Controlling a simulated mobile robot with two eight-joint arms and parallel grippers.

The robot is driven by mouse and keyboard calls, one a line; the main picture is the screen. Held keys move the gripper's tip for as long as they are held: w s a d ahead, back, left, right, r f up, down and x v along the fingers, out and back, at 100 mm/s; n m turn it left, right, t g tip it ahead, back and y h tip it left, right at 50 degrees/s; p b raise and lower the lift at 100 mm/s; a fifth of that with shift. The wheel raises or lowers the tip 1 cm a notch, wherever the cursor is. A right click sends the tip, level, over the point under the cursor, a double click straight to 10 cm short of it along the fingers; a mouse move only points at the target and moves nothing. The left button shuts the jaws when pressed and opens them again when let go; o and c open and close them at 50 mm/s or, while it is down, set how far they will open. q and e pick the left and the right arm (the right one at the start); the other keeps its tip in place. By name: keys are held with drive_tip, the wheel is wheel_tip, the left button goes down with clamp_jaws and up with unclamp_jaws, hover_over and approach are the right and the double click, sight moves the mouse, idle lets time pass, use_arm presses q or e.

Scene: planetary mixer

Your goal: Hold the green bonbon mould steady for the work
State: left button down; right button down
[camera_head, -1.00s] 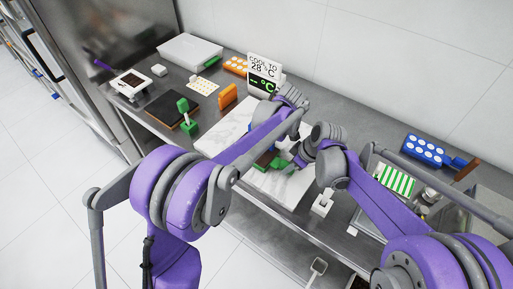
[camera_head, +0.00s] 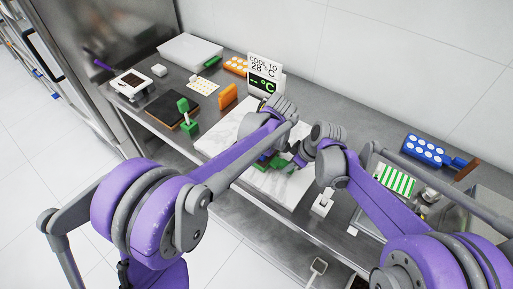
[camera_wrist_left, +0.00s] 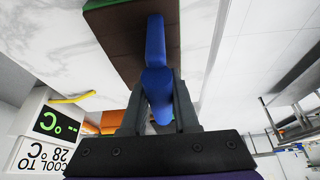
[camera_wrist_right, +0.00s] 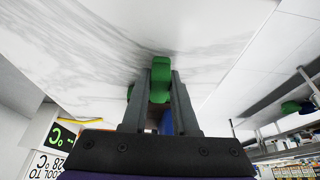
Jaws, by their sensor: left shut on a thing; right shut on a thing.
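The green bonbon mould (camera_head: 281,163) lies on the white marble slab (camera_head: 228,135), partly hidden by my arms. My right gripper (camera_head: 297,161) is at its right side. In the right wrist view my right gripper (camera_wrist_right: 160,88) is shut on a green grip-like part, with marble beyond it. In the left wrist view my left gripper (camera_wrist_left: 158,92) is shut on a blue tool (camera_wrist_left: 155,50). The tool reaches over a dark brown surface (camera_wrist_left: 118,32) with a green edge (camera_wrist_left: 92,4). In the head view my left wrist hides the left fingers.
A temperature display (camera_head: 265,78) stands behind the marble. An orange block (camera_head: 228,96), a green upright tool (camera_head: 185,112) and a dark board (camera_head: 165,108) are on the left. A blue tray with white discs (camera_head: 426,150) and a green-striped item (camera_head: 396,180) are on the right.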

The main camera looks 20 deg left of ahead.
use_arm(q)
drive_tip(key=shift+s+a, duration=0.25)
drive_tip(key=shift+s, duration=0.15)
drive_tip(key=shift+w, duration=0.1)
drive_tip(key=shift+w+d+f, duration=0.1)
drive_tip(key=shift+w+d, duration=0.25)
drive_tip(key=shift+w, duration=0.45)
drive_tip(key=shift+w+d+f, duration=0.1)
drive_tip(key=shift+w+d, duration=0.25)
drive_tip(key=shift+w, duration=0.45)
drive_tip(key=shift+w+d, duration=0.4)
drive_tip(key=shift+w, duration=0.45)
drive_tip(key=shift+w+d, duration=0.4)
drive_tip(key=shift+w, duration=0.4)
drive_tip(key=shift+s+a, duration=0.1)
drive_tip(key=shift+s, duration=0.05)
